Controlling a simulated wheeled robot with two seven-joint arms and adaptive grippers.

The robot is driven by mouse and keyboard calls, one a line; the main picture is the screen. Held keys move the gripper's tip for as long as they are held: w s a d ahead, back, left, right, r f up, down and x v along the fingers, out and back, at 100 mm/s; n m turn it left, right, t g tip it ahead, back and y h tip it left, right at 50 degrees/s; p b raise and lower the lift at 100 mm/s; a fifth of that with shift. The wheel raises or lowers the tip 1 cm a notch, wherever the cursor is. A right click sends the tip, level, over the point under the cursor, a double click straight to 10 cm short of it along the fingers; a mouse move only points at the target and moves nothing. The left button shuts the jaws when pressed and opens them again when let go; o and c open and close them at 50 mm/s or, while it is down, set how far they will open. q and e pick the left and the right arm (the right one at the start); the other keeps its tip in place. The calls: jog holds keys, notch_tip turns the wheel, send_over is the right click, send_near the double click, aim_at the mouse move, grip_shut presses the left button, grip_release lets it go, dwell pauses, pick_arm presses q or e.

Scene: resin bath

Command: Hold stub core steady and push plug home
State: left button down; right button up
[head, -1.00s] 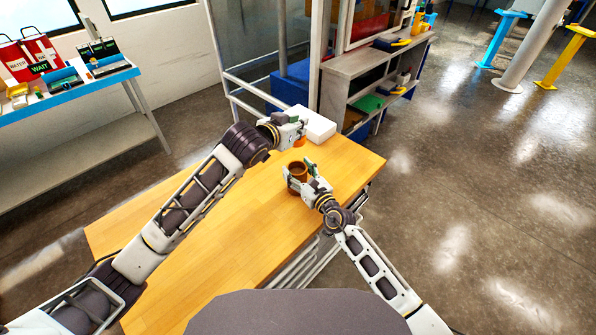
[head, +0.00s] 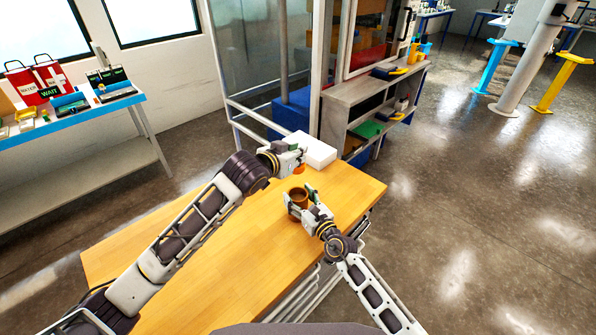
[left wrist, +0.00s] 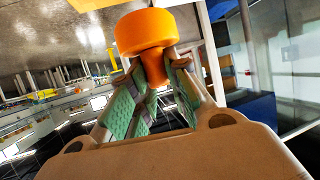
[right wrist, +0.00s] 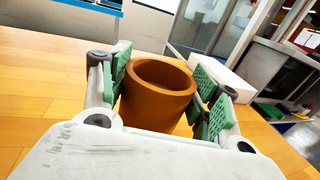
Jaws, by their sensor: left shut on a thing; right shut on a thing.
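The stub core (head: 297,197) is a brown, open-topped hollow cylinder standing upright on the wooden table. My right gripper (head: 303,204) is shut on it, with a green-padded finger on each side. In the right wrist view the core (right wrist: 158,92) sits between the pads and its open mouth faces up. The plug (left wrist: 145,32) is orange, with a wide round head and a narrower stem. My left gripper (head: 298,154) is shut on the stem and holds the plug above the table, beyond the core and apart from it. In the head view only a bit of orange (head: 299,170) shows below that gripper.
A white box (head: 314,150) lies at the table's far end, close behind my left gripper. The wooden table (head: 215,255) is clear at the near left. A grey shelf unit (head: 350,98) and a glazed frame stand beyond. A blue-edged bench (head: 75,118) stands at the left.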

pick_arm(q)
jog(key=shift+h, duration=0.3)
jog(key=f, duration=0.1)
jog(key=a+f, duration=0.2)
jog(key=f, duration=0.1)
jog(key=shift+w+a, duration=0.2)
jog(key=shift+w, duration=0.2)
jog(key=shift+d+f+m, duration=0.2)
jog(key=shift+m, duration=0.2)
jog(key=shift+s+d+m+g+h, duration=0.15)
jog(key=shift+d+m+g+h, duration=0.15)
jog(key=shift+d+g+h, duration=0.15)
jog(key=shift+s+d+r+m+g+h, duration=0.2)
jog(key=shift+d+m+g+h, duration=0.05)
jog(key=shift+d+m+h, duration=0.2)
jog(key=shift+d+r+m+g, duration=0.25)
jog(key=shift+d+r+g, duration=0.05)
jog(key=shift+r, duration=0.05)
jog(key=shift+f, duration=0.15)
jog(key=shift+f, duration=3)
